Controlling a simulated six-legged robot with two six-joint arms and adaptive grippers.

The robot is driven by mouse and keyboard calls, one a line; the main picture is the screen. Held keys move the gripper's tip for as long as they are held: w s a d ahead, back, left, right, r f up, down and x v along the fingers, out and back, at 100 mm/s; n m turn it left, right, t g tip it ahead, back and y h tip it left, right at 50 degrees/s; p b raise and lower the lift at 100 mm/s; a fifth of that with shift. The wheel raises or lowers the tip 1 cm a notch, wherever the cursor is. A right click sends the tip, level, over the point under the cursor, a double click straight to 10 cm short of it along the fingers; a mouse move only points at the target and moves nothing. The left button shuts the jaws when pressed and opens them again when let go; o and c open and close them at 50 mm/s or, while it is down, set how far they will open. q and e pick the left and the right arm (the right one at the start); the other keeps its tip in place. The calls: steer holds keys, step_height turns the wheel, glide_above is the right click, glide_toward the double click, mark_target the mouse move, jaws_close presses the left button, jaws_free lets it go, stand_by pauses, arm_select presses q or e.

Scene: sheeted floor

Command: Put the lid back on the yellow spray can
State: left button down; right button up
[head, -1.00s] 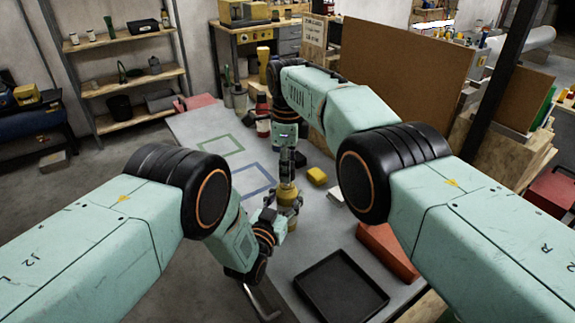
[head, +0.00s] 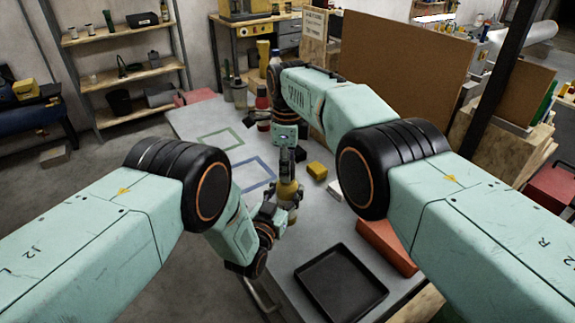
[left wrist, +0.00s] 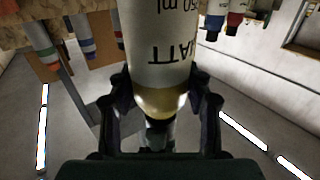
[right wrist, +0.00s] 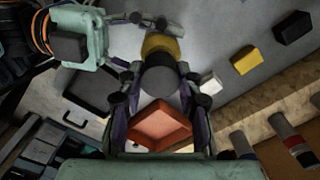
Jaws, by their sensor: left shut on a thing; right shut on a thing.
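The yellow spray can (head: 287,191) stands upright over the bench in the head view, with my left gripper (head: 284,203) shut around it. In the left wrist view its pale label and yellow shoulder (left wrist: 160,100) show upside down between the fingers of my left gripper (left wrist: 160,108). My right gripper (head: 287,160) is directly above the can, pointing down. In the right wrist view my right gripper (right wrist: 157,98) is shut on a round grey lid (right wrist: 158,82), lined up over the yellow can (right wrist: 160,45). I cannot tell whether lid and can touch.
A black tray (head: 340,310) and an orange-red box (head: 384,246) lie on the near bench. A yellow block (head: 317,171) and a white block (head: 335,190) lie right of the can. Bottles (head: 262,104) stand at the back. Green and blue outlines mark clear bench at left.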

arm_select(q)
steer(key=shift+s+f+b, duration=0.15)
steer(key=shift+f+b, duration=0.15)
steer(key=shift+b, duration=0.4)
arm_select(e)
steer(key=shift+f, duration=0.7)
steer(key=o, duration=0.8)
steer(key=shift+r, duration=0.15)
step_height(320, 180, up, 12)
steer(key=shift+s+f, duration=0.1)
arm_select(q)
steer(key=c, duration=1)
jaws_free()
steer(key=o, duration=0.5)
steer(key=shift+r, duration=0.2)
